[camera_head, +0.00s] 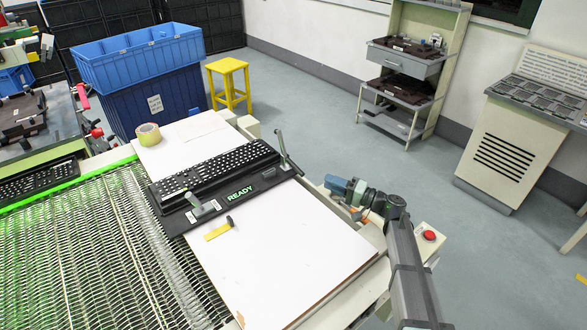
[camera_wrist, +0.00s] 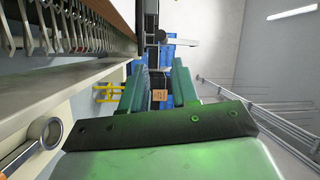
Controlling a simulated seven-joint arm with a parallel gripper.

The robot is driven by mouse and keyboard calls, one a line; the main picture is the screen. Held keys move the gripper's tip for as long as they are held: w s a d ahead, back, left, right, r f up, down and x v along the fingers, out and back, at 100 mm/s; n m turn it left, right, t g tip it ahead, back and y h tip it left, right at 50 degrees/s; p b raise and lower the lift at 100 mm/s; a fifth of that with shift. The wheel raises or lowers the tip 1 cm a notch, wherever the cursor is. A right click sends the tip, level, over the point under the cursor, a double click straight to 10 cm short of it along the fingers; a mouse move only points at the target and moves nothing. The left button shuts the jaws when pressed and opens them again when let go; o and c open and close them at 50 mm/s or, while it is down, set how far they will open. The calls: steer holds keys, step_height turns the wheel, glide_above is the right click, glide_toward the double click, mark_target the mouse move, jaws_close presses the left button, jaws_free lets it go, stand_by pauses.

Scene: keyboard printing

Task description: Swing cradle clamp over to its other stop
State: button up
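A black cradle (camera_head: 232,195) lies on the white board and holds a black keyboard (camera_head: 215,170). Its front strip shows a green READY. A grey lever with a dark knob (camera_head: 285,153) stands tilted up at the cradle's right end. A smaller grey clamp-like piece (camera_head: 205,208) sits at the front left edge. I cannot tell which of the two is the clamp. My gripper (camera_head: 337,185) is right of the board, apart from both. In the wrist view its teal fingers (camera_wrist: 160,84) are spread with nothing between them; the cradle is not clearly visible there.
A yellow-and-black tool (camera_head: 218,229) lies before the cradle, and a tape roll (camera_head: 149,134) behind it. A mesh conveyor (camera_head: 90,250) is left. A red button (camera_head: 429,235) is near my arm. A metal ring (camera_wrist: 45,132) shows beside my gripper.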

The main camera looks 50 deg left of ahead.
mark_target(293, 166)
steer(key=shift+s+a+r, duration=0.1)
steer(key=shift+s+a, duration=0.35)
steer(key=shift+a, duration=0.05)
steer(key=x, duration=1.3)
steer(key=shift+c, duration=0.3)
jaws_close()
